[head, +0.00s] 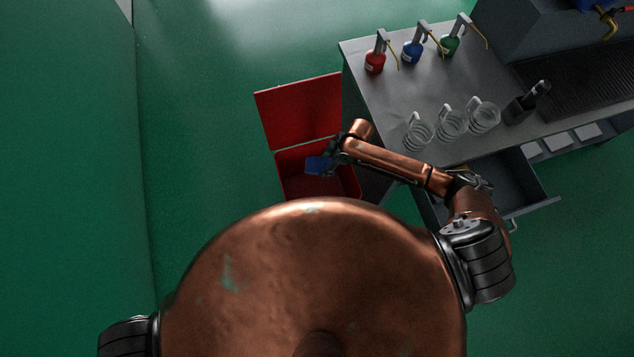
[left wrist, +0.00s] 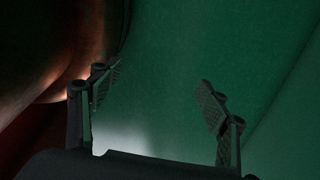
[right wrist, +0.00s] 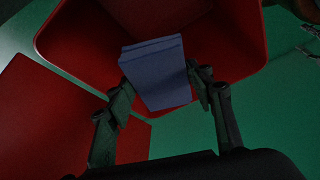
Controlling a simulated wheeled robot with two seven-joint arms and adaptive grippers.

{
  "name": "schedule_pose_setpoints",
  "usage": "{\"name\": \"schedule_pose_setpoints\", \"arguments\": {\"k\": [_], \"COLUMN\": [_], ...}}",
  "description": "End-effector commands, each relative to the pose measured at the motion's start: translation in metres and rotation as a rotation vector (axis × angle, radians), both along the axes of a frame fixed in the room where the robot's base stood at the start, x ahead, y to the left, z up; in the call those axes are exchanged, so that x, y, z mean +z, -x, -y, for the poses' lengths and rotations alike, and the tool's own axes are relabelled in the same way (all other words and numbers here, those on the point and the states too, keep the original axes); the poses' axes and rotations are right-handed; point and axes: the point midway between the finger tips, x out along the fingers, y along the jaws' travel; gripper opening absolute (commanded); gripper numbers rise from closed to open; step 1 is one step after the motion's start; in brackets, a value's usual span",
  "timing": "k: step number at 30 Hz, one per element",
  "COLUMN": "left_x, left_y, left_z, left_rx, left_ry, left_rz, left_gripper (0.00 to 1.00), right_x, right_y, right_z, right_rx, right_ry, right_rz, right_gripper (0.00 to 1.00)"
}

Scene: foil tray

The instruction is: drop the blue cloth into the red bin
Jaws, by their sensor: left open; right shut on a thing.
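The blue cloth (head: 318,165) is a folded dark-blue block over the red bin. My right gripper (head: 330,161) is shut on it. In the right wrist view the cloth (right wrist: 158,75) sits between the two fingertips of the right gripper (right wrist: 160,82), with the bin's inside behind it. The red bin (head: 352,183) stands on the floor left of the workbench, its lid (head: 300,112) swung open to the back. The bin's wall (right wrist: 75,35) also shows in the right wrist view. My left gripper (left wrist: 155,95) is open and empty, facing green floor; it is hidden in the head view.
Green floor left of the bin is clear.

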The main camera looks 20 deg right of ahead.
Motion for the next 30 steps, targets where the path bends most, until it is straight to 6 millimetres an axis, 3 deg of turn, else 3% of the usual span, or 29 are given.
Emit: {"name": "schedule_pose_setpoints", "arguments": {"k": [6, 12, 22, 23, 30], "left_x": [-0.031, -0.050, -0.052, -0.052, -0.051], "left_y": [0.017, 0.025, 0.025, 0.024, 0.022], "left_z": [0.001, 0.002, 0.003, 0.003, 0.003], "left_rx": [0.000, 0.002, 0.001, 0.001, 0.001], "left_ry": [0.000, 0.001, 0.002, 0.002, 0.003], "left_rz": [-0.024, -0.037, -0.037, -0.036, -0.034], "left_gripper": [0.70, 0.70, 0.70, 0.70, 0.70], "right_x": [-0.030, -0.048, -0.049, -0.048, -0.049], "right_y": [0.001, 0.001, 0.000, 0.000, 0.000], "right_z": [0.000, 0.000, 0.000, 0.000, 0.000], "right_rx": [-0.001, 0.000, -0.001, -0.001, -0.001], "right_ry": [0.000, 0.000, 0.000, 0.000, 0.001], "right_rz": [-0.004, -0.002, 0.001, 0.001, -0.001], "right_gripper": [0.26, 0.26, 0.26, 0.49, 0.66]}}
